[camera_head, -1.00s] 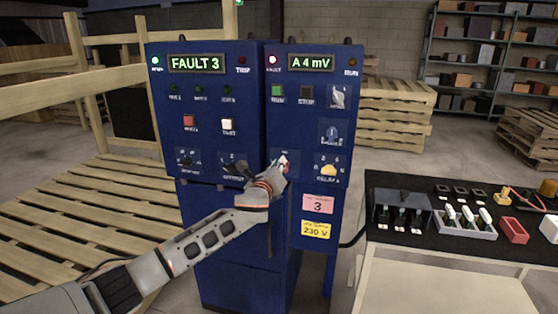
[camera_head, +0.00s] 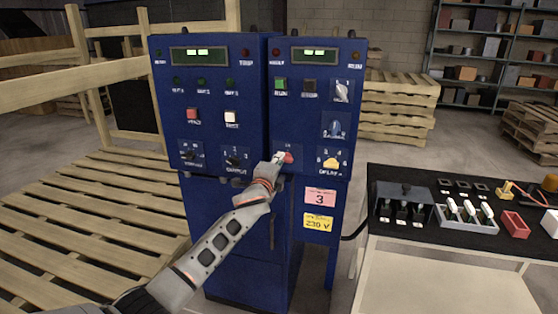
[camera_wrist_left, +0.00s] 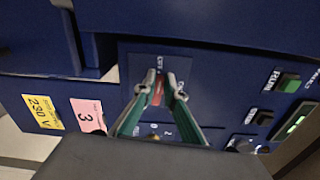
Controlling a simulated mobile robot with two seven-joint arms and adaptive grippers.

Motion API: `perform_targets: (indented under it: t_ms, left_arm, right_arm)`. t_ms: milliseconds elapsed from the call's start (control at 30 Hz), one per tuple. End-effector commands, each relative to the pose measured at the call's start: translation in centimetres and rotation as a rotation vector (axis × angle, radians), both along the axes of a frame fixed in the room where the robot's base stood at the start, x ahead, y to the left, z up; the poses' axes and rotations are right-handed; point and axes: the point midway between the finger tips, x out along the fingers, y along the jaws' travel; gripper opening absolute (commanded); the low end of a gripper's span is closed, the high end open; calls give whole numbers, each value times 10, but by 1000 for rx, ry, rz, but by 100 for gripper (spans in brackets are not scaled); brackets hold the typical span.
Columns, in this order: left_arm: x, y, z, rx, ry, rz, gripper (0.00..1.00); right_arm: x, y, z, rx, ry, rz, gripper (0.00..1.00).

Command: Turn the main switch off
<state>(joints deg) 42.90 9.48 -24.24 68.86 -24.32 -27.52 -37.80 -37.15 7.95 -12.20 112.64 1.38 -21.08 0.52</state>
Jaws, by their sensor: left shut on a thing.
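The main switch (camera_head: 289,158) is a red handle low on the right-hand blue cabinet front, above the pink label. My left gripper (camera_head: 277,160) reaches it from the front left and covers part of it. In the left wrist view, the fingertips (camera_wrist_left: 163,92) are closed on both sides of the red handle (camera_wrist_left: 157,92). The handle's exact angle is hard to read behind the fingers. Both cabinet displays show only short dashes, and the lamps along the top look dark. My right gripper is in no view.
The black-topped bench (camera_head: 400,252) with switches and a red bin (camera_head: 513,229) stands to the right. A wooden pallet platform (camera_head: 85,215) lies to the left.

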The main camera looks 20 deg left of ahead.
Motion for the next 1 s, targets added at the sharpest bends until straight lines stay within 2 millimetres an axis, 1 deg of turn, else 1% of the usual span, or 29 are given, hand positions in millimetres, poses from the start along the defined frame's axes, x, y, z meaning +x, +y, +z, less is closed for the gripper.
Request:
perform_targets:
  t_ms: [100,300,833,867,900,1000]
  left_arm:
    - [0,-1,-3,-59,2,-1,0]
    - [0,-1,-3,-118,1,-2,0]
    - [0,-1,-2,-140,0,-2,0]
    - [0,-1,-2,-140,0,-2,15]
    - [0,-1,-2,-140,0,-2,26]
    - [0,-1,-2,-139,0,-2,27]
  right_arm:
    - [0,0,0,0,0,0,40]
    - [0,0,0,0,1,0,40]
    - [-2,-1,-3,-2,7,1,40]
    - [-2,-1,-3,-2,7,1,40]
    - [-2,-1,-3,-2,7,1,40]
    - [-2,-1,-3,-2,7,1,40]
